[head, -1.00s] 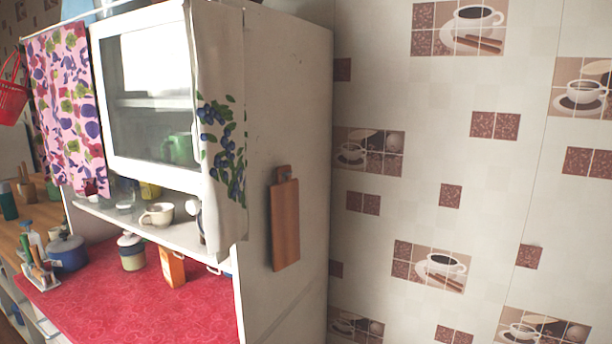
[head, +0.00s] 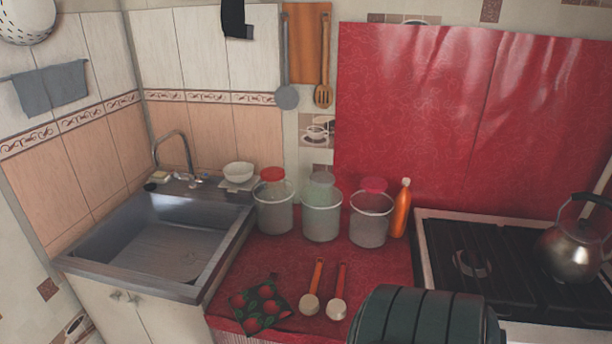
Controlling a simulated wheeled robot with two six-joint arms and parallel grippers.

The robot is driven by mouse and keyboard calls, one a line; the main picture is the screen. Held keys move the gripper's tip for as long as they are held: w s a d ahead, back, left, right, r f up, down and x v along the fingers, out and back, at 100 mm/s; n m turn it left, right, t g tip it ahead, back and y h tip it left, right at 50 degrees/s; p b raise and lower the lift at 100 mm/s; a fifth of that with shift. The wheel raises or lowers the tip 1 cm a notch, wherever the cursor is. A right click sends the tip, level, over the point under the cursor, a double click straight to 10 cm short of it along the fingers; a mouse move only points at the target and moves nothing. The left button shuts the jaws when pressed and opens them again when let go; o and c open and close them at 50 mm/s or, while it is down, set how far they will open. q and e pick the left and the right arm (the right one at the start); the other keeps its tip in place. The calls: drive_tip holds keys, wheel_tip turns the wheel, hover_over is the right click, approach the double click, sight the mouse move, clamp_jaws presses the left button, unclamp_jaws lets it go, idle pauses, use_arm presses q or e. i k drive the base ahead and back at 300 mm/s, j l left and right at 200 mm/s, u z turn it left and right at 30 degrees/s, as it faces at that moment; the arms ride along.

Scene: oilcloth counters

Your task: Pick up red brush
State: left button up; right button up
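I see nothing that I can surely call a red brush. Two long tools lie side by side on the red counter cloth (head: 285,255). The left tool (head: 312,286) and the right tool (head: 338,292) each have an orange-red handle pointing to the back and a pale rounded head towards the front edge. I cannot tell whether they are spoons or brushes. Neither of my grippers shows in the head view.
A red and green patterned cloth (head: 262,305) lies left of the tools. Behind them stand several lidded jars, including the middle jar (head: 321,215), and an orange bottle (head: 400,210). The sink (head: 165,245) is left; the stove (head: 470,265) with a kettle (head: 572,250) is right.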

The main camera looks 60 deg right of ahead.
sight(335, 311)
drive_tip(key=z, duration=2.2)
